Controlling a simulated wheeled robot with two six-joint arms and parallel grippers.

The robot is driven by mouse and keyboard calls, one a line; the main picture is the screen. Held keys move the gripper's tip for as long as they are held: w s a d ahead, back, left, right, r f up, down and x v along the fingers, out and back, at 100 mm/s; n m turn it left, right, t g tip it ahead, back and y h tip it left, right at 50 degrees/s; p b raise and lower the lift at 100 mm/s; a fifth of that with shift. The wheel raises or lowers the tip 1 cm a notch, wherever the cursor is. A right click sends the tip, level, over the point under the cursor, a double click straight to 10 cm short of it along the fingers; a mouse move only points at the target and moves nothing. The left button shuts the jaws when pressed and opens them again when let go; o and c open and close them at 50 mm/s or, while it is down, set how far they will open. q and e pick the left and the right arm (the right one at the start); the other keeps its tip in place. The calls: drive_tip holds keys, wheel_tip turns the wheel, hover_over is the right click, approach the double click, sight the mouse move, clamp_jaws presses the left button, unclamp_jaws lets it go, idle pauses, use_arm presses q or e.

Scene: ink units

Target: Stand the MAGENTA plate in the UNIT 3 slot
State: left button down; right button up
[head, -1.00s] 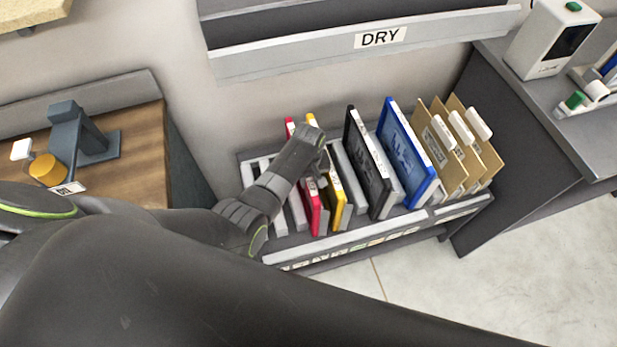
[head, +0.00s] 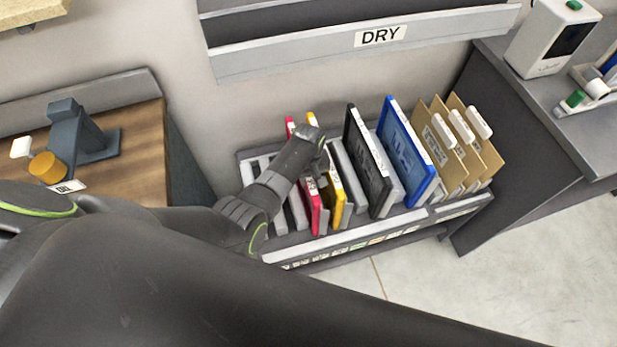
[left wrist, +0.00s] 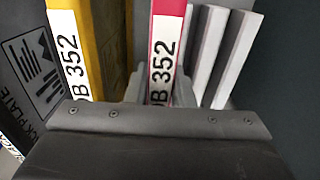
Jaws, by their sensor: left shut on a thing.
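The magenta plate (head: 314,212) stands in the rack (head: 350,241), left of the yellow plate (head: 338,203). It has a white label edge and also shows in the left wrist view (left wrist: 164,45). My left gripper (head: 322,166) is shut on the magenta plate, with a finger on either side (left wrist: 160,92). The arm hides part of the plate in the head view. Labels run along the rack's front, too small to read and partly covered by my arm, so I cannot tell which slot is UNIT 3. My right gripper is not in view.
Right of the yellow plate stand a black plate (head: 368,165), a blue plate (head: 407,155) and brown boards (head: 440,150). Pale dividers (left wrist: 236,58) beside the magenta plate have empty gaps. The DRY shelf (head: 300,60) hangs above. A wooden bench (head: 140,150) is at left.

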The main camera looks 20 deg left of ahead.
use_arm(q)
drive_tip(key=c, duration=1.2)
unclamp_jaws()
drive_tip(key=shift+f, duration=0.1)
drive_tip(key=shift+o, duration=0.2)
drive_tip(key=shift+r, duration=0.5)
wheel_tip(320, 180, up, 16)
drive_tip(key=shift+r, duration=0.25)
wheel_tip(320, 180, up, 5)
drive_tip(key=p, duration=0.7)
